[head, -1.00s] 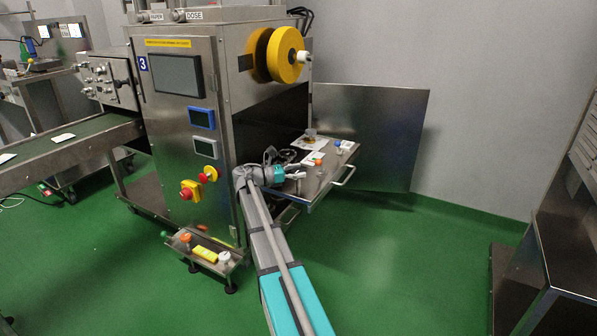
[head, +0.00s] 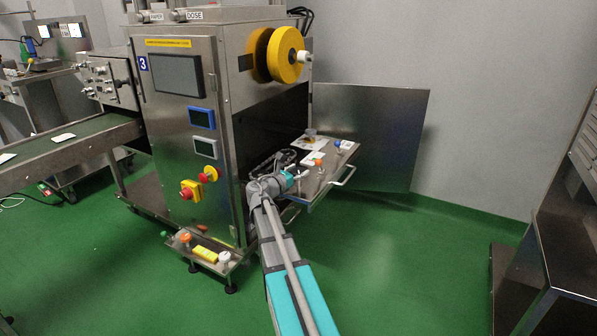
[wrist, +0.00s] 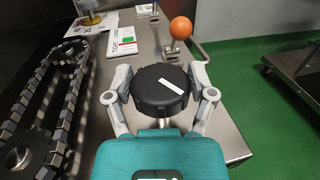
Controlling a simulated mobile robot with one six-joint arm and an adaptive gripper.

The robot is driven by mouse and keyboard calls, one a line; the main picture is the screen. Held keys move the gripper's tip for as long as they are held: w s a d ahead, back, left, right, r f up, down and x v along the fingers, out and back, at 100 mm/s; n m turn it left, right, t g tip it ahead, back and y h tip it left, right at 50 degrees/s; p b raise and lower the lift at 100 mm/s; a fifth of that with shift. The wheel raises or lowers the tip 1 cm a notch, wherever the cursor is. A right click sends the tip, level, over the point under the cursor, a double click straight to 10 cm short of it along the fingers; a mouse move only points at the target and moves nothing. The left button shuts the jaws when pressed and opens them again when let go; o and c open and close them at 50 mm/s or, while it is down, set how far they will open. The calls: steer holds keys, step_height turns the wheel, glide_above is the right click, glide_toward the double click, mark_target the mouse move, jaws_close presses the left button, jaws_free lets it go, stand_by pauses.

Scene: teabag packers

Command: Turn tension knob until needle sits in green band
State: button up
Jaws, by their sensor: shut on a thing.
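The black round knob (wrist: 160,88), with a white mark line across its top, sits between the fingers of my gripper (wrist: 160,96) in the wrist view. The fingers close on it from the left and right. In the head view my gripper (head: 292,180) is at the near edge of the steel side table (head: 318,180), and the knob cannot be made out there.
An orange ball handle (wrist: 181,28) stands just beyond the knob. A white card (wrist: 122,41) and a jar (wrist: 88,10) lie further back. A chain (wrist: 68,105) runs along the left. Open green floor (wrist: 262,75) lies to the right.

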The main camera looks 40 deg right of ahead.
steer(key=shift+d+n+t+y, duration=0.1)
steer(key=shift+n+t+y, duration=0.65)
steer(key=shift+n+t, duration=0.8)
steer(key=shift+n+t+y, duration=0.75)
steer(key=shift+n+t, duration=0.2)
steer(key=shift+t, duration=1.1)
steer(key=o, duration=1.1)
steer(key=v, duration=1.2)
steer(key=shift+s, duration=0.1)
